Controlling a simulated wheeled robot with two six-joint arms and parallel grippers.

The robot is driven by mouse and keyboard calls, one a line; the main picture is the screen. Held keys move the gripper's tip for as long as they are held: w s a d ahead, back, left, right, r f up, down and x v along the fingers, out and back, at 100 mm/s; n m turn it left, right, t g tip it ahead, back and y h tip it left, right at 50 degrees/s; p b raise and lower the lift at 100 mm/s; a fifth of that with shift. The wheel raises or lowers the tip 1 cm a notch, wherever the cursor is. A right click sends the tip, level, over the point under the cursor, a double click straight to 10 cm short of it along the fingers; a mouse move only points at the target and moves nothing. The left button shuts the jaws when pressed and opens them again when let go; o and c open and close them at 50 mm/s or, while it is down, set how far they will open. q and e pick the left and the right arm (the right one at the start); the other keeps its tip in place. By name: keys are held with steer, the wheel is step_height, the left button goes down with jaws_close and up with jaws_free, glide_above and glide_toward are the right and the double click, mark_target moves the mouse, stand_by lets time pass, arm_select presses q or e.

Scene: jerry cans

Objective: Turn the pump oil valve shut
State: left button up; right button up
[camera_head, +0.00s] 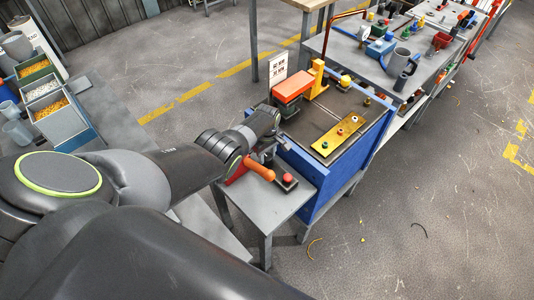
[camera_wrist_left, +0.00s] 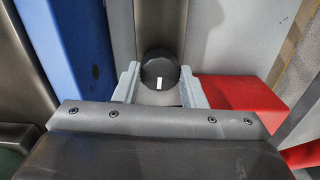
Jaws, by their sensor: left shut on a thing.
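The pump oil valve shows in the left wrist view as a round black knob (camera_wrist_left: 160,68) with a small white mark near its lower edge. My left gripper (camera_wrist_left: 159,88) is shut on this knob, with one pale finger on each side. In the head view my left gripper (camera_head: 268,120) is at the near left edge of the blue workbench (camera_head: 342,172), beside the red-orange machine block (camera_head: 292,88). The knob is hidden there by my wrist. My right gripper is not in view.
A small grey table (camera_head: 262,207) stands below my left wrist, with a red tool with an orange handle (camera_head: 258,168) and a red button box (camera_head: 287,180). In the wrist view a red block (camera_wrist_left: 240,98) lies right of the fingers. Open floor lies to the right.

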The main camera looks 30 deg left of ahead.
mark_target(267, 156)
arm_select(q)
steer(key=shift+n, duration=0.5)
steer(key=o, duration=1)
steer(key=shift+r+p, duration=0.4)
steer(key=shift+r, duration=0.15)
step_height(267, 156, up, 5)
steer(key=p, duration=0.3)
steer(key=shift+r, duration=0.1)
step_height(267, 156, up, 11)
steer(key=p, duration=0.1)
